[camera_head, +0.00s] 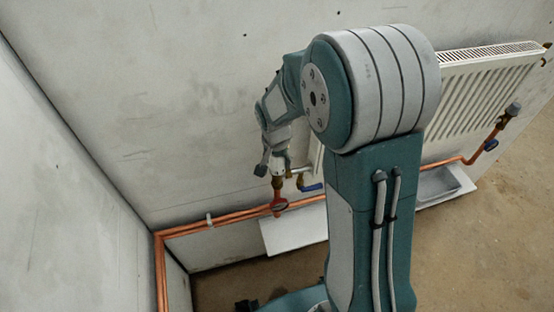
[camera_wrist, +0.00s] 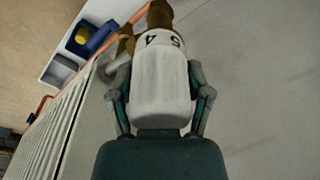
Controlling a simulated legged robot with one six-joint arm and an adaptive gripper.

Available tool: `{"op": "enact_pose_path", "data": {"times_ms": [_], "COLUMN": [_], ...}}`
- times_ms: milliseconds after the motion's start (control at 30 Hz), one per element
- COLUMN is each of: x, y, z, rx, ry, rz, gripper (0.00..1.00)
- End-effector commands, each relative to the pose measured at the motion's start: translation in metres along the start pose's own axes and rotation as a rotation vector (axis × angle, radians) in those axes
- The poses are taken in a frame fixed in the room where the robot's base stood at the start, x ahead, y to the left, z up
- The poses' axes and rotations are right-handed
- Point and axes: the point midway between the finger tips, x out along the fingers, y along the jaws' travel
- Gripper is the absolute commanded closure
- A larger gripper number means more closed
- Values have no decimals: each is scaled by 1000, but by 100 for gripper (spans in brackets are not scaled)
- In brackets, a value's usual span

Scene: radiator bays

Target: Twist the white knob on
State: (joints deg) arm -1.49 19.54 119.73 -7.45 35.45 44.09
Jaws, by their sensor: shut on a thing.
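The white knob (camera_wrist: 161,85) fills the middle of the wrist view, with dark numbers on its far end by the brass valve body (camera_wrist: 159,14). My gripper (camera_wrist: 160,92) is shut on the knob, one finger on each side of it. In the head view my gripper (camera_head: 274,165) reaches down to the valve at the radiator's left end. There the knob (camera_head: 278,170) shows only as a small white patch, mostly covered by the fingers. How far the knob is turned cannot be told.
The white radiator (camera_head: 490,90) hangs on the wall, partly behind my arm. Copper pipes (camera_head: 235,216) run along the wall below. A blue-handled valve (camera_head: 311,187) is close right of the knob. A white tray (camera_head: 290,232) lies beneath. Bare floor (camera_head: 500,240) is at right.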

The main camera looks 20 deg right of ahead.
Motion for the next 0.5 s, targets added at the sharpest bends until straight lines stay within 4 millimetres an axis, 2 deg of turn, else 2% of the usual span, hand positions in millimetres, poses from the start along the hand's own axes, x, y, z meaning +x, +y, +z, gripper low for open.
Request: {"op": "enact_pose_path", "data": {"times_ms": [200, 433, 467, 500], "x": [4, 4, 4, 4], "y": [3, 3, 3, 3], "z": [4, 3, 3, 3], "rx": [185, 211, 211, 210], "ry": [-11, -10, -10, -10], "rz": [33, 35, 35, 35], "gripper": [87, 88, 31, 13]}}
